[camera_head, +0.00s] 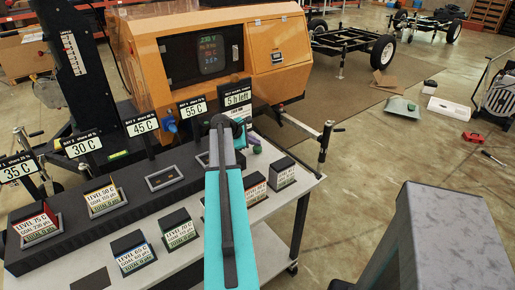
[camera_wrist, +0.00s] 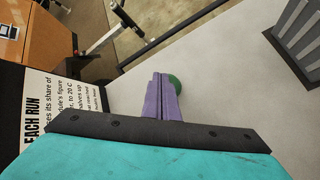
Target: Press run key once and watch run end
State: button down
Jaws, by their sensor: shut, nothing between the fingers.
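A green rounded piece, which looks like the run key (camera_wrist: 175,84), sits on the light table top, just past my fingertips in the wrist view. It also shows in the head view (camera_head: 257,149), right of my arm. My gripper (camera_wrist: 162,98) has its purple fingers together with nothing between them. The fingers overlap the key's left side in the picture; I cannot tell whether they touch it. In the head view my arm hides most of the gripper. An orange cabinet (camera_head: 285,59) has a dark screen (camera_head: 197,56) with small lit lines, too small to read surely.
A grey table (camera_head: 268,254) holds a dark rack (camera_head: 125,180) with upright signs reading 35 C, 30 C, 45 C, 55 C and "5 h left" (camera_head: 238,97). Several level cards (camera_head: 133,256) stand in front. A grey block (camera_head: 445,235) is at right.

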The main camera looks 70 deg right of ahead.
aim_at(255, 148)
jog(key=shift+f, duration=0.45)
dwell(0.9)
jog(key=shift+r, duration=0.1)
jog(key=shift+r+p, duration=0.6)
jog(key=shift+r, duration=0.35)
jog(key=shift+r+p, duration=1.65)
jog(key=shift+r, duration=0.85)
